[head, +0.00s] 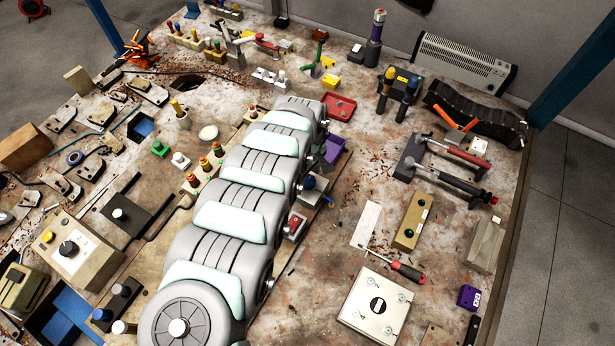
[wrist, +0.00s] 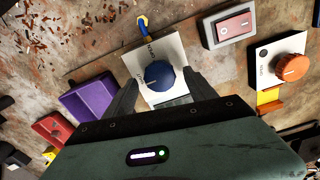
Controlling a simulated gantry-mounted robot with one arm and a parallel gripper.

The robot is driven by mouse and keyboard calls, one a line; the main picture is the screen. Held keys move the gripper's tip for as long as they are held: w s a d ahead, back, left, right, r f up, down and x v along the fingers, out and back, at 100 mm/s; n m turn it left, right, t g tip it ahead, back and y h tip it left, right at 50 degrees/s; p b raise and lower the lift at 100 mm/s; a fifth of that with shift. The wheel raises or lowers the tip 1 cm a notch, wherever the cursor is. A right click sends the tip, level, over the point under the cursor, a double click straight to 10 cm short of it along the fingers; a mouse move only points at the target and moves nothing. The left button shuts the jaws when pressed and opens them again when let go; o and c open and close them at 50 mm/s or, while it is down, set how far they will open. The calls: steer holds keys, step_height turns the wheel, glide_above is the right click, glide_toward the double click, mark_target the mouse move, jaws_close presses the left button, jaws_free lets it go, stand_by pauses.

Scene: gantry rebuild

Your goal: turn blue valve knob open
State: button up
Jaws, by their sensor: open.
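The blue valve knob (wrist: 158,75) is a round dark-blue dial on a white plate (wrist: 142,60) with printed lettering, partly hidden by my gripper. In the head view, the blue knob (head: 309,182) shows just to the right of my arm. My gripper (wrist: 161,77) is open in the wrist view, with one dark finger to the left of the knob and one to the right. A gap seems to show between each finger and the knob; I cannot tell whether either touches. The fingers cannot be made out in the head view, where my arm covers the area.
A red rocker switch (wrist: 234,26) and an orange knob (wrist: 292,68) lie right of the blue knob in the wrist view. A purple tray (wrist: 90,104) and a red tray (wrist: 50,128) lie left. A blue-and-yellow lever (wrist: 143,24) stands just above the plate.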

steer(key=shift+f, duration=0.35)
steer(key=shift+c, duration=0.3)
steer(key=c, duration=1.3)
